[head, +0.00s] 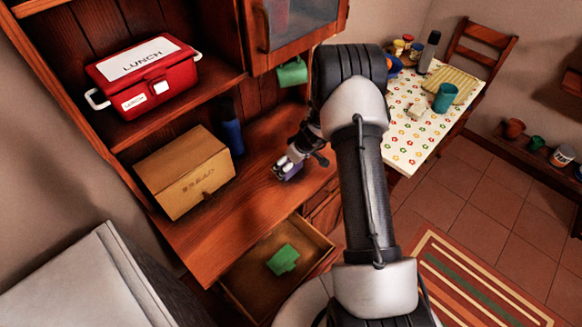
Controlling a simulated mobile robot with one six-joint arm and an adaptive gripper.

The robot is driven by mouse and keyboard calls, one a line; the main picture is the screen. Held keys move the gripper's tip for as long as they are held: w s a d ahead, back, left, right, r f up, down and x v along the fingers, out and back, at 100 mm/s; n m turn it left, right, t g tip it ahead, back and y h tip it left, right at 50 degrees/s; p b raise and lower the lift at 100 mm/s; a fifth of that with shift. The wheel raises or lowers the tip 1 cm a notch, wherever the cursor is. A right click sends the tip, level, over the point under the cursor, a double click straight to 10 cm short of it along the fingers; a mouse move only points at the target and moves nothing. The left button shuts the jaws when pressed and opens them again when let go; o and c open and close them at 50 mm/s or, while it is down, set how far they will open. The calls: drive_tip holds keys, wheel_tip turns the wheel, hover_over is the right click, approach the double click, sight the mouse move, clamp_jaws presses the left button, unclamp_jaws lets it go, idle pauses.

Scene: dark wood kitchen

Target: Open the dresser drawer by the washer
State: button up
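The wooden dresser (200,250) fills the left and middle of the head view. One of its lower drawers (312,234) is pulled out and open, on the side near the white-topped appliance (60,275), which may be the washer. A green item (284,260) lies in the drawer. Another drawer front (322,196) farther along looks closed. My gripper (282,171) is above the dresser's worktop, away from the open drawer. Part of my arm hides the dresser's right side.
A cardboard box (185,172) and a dark blue bottle (231,132) stand on the worktop. A red lunch box (145,77) is on the shelf above. A green mug (292,72) is below the upper cabinet. A table (408,150) with a flowered cloth stands behind my arm.

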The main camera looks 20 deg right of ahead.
drive_tip(key=shift+c, duration=0.3)
drive_tip(key=c, duration=0.7)
drive_tip(key=shift+c, duration=0.2)
